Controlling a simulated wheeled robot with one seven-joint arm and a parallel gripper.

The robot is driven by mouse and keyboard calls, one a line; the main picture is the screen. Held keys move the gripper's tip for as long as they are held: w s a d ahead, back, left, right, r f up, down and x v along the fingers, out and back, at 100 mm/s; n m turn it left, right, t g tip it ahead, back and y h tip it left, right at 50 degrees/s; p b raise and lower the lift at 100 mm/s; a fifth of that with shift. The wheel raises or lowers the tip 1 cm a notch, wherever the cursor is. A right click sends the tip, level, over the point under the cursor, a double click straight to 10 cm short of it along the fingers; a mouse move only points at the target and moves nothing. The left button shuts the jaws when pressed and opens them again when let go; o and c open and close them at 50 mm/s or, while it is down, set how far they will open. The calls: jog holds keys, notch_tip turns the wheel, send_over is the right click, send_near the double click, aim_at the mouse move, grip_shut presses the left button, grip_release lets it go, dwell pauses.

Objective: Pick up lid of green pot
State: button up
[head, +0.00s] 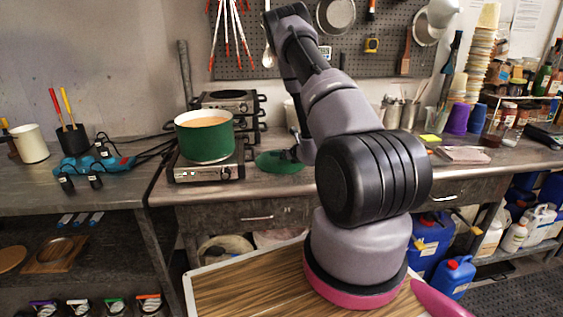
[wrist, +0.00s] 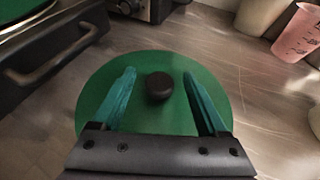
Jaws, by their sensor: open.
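The green lid (head: 277,163) lies flat on the metal counter, right of the green pot (head: 206,143). The lid is a flat green disc (wrist: 152,80) with a dark round knob (wrist: 159,86) in its middle. My gripper (wrist: 158,82) is open, with its teal fingers on either side of the knob and apart from it. The pot stands uncovered on a hot plate, with pale orange content inside. In the head view my gripper (head: 287,154) is small and dark over the lid, so its fingers are hard to make out.
The hot plate (head: 205,172) stands just left of the lid, with a second hot plate (head: 229,101) behind it. Its handle (wrist: 50,65) is close on the left in the wrist view. A pink measuring cup (wrist: 299,35) stands at the upper right. Bare counter surrounds the lid's right side.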

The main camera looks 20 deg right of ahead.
jog(key=shift+w+f, duration=0.1)
jog(key=shift+w, duration=0.15)
grip_shut()
